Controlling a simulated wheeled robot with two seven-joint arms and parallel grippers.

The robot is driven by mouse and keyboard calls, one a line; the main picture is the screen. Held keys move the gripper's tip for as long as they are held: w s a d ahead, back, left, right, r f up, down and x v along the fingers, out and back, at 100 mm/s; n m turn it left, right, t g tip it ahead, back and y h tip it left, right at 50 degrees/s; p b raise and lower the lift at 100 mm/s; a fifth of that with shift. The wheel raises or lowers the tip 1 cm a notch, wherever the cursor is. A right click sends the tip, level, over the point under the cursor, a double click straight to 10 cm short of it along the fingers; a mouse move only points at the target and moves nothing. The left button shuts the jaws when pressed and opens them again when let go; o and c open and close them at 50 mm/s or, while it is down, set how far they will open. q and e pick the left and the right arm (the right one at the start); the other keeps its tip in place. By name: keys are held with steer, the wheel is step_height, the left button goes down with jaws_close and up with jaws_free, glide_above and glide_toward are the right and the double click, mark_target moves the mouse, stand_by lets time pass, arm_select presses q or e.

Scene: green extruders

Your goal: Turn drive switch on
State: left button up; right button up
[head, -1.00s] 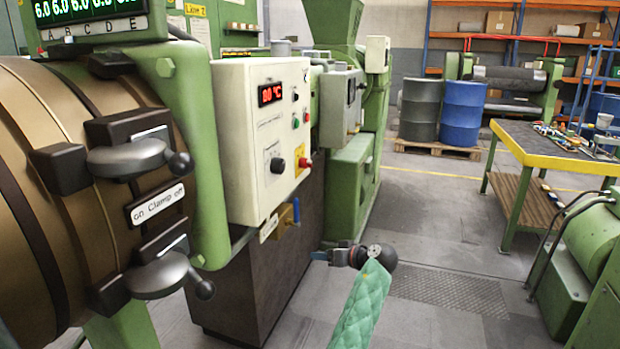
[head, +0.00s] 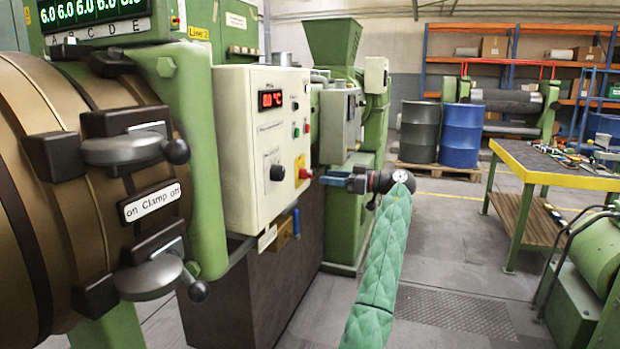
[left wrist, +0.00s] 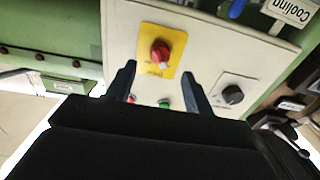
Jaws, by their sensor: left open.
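A cream control box (head: 240,140) carries a red rotary switch on a yellow plate (head: 302,170). The switch shows large in the left wrist view (left wrist: 160,52), where the box looks upside down; the label on its plate is too small to read. A black knob on a pale plate (head: 277,172) sits beside it, also in the left wrist view (left wrist: 232,94). My left gripper (head: 326,180) is open and empty, pointing at the box. In the left wrist view its fingertips (left wrist: 161,73) lie either side of the switch's line, apparently short of it. My right gripper is out of view.
A bronze barrel with clamp handles (head: 125,150) stands at the left. A blue handle (head: 296,222) sits under the box. A grey box (head: 340,125) juts out beyond the panel. A yellow-edged workbench (head: 560,178) stands right; the floor between is clear.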

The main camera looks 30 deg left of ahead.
mark_target(310, 177)
arm_select(q)
steer(key=x, duration=0.7)
steer(key=shift+a+f+p, duration=0.1)
steer(key=shift+p, duration=0.3)
steer(key=c, duration=1)
